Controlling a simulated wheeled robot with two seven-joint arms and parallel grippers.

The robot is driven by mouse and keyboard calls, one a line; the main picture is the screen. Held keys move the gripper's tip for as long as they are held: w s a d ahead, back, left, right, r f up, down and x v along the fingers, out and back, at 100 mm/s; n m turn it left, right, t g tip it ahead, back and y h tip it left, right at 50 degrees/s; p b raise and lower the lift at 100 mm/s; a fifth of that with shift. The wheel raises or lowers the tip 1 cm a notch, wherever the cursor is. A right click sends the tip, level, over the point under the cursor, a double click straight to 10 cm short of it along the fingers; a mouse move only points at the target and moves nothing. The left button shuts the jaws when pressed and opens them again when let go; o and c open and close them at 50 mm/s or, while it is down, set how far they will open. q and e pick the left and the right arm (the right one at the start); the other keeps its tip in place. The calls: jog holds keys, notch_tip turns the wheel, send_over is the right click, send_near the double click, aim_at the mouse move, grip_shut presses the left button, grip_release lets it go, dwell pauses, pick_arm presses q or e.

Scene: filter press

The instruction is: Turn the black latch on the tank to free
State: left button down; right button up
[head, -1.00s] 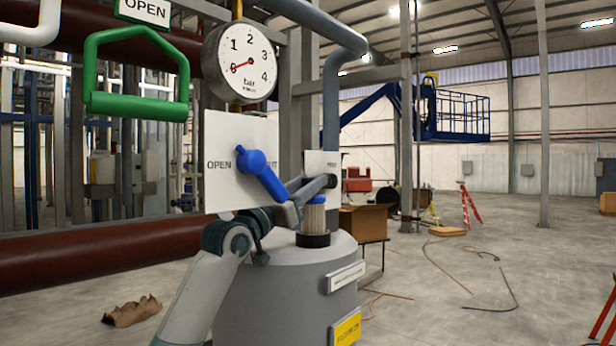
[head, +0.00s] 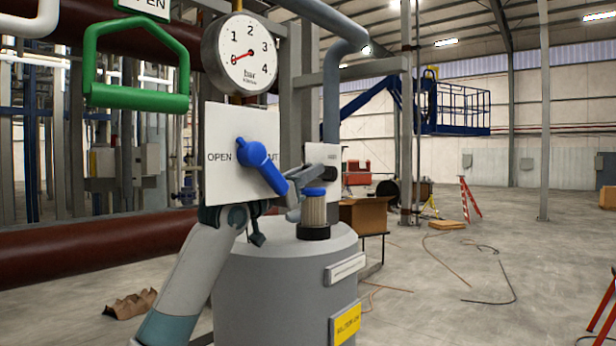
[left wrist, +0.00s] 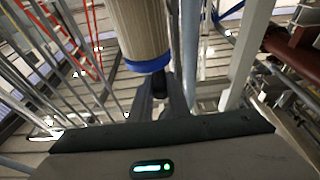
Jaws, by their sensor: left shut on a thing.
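The black latch (head: 330,173) is a small dark knob on a white plate (head: 319,153) behind the grey tank's top, right of the blue valve handle. My left gripper (head: 316,173) reaches it from the left, behind the filter cartridge. In the left wrist view its two dark fingers (left wrist: 161,88) are shut on the black latch, which shows between their tips. Fine detail of the grip and the plate's lettering are too small to read. The grey tank (head: 280,290) stands below. My right gripper is not in view.
A pale filter cartridge with a blue cap (head: 314,208) stands on the tank, close to my gripper; it also shows in the left wrist view (left wrist: 143,28). The blue handle (head: 262,165) and a green handle (head: 137,98) are nearby. Open floor lies right.

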pick_arm(q)
jog(key=shift+r, duration=0.1)
jog(key=c, duration=1.7)
grip_release()
jog(key=shift+s+a, duration=0.1)
jog(key=shift+s+a+f+b, duration=0.35)
jog(key=shift+s+b, duration=0.1)
jog(key=shift+b, duration=0.2)
jog(key=shift+b+v, duration=4.3)
jog(key=shift+v, duration=3.65)
jog(key=shift+r, duration=0.2)
